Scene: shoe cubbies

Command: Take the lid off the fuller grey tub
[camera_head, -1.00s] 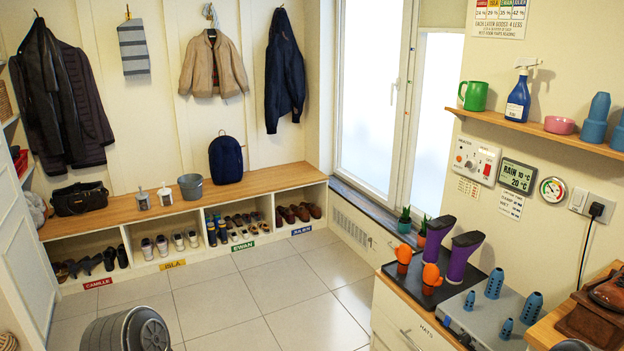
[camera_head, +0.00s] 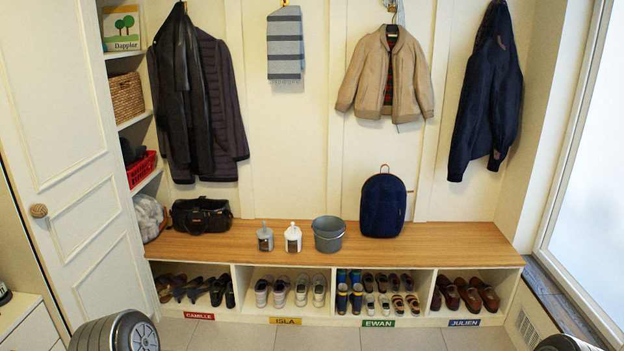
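Two small lidded tubs stand upright side by side on the wooden bench. The left tub (camera_head: 265,238) looks grey with a pale patch on its front. The right tub (camera_head: 293,238) looks whiter, with a dark patch on its front. Each has a small upright piece on top of its lid. I cannot tell how full either one is. An open grey bucket (camera_head: 328,236) with a handle stands just right of them. Neither of my grippers shows; only a rounded part of my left arm is at the bottom left and a dark part of mine at the bottom right.
The bench (camera_head: 440,240) has a black bag (camera_head: 201,215) at left and a navy backpack (camera_head: 383,206) right of the bucket. Cubbies below hold several shoes. Coats hang above. A white door (camera_head: 70,160) stands at left and a window (camera_head: 590,180) at right. Bench front is clear.

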